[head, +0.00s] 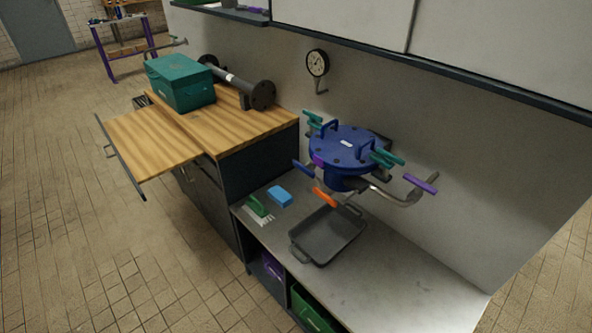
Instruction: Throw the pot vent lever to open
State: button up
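A blue round pot (338,152) with a bolted, handled lid is mounted at the wall above the grey counter. Several handles surround it: an orange one (325,197) low in front, a dark blue one (303,169) at its left, and a purple one (421,184) at the right by a bent metal pipe (394,198). Teal handles (387,158) sit at the lid's edge, with more at the back left. I cannot tell which handle is the vent lever, or its position. My gripper is not in view.
On the counter (398,282) are a dark grey tray (328,236), a blue block (279,196) and a green brush (258,206). A wooden bench (225,128) with a teal box (180,82) adjoins at left, its drawer-like leaf (150,145) jutting out. The tiled floor at left is clear.

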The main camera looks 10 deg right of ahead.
aim_at(305, 168)
jog(key=j, duration=0.7)
jog(key=i+j+u, duration=0.1)
jog(key=i+j, duration=0.25)
jog(key=j, duration=0.15)
jog(key=i+j+u, duration=0.1)
jog(key=i+j, duration=0.25)
jog(key=j, duration=0.15)
jog(key=i+l, duration=0.15)
jog(key=i, duration=0.35)
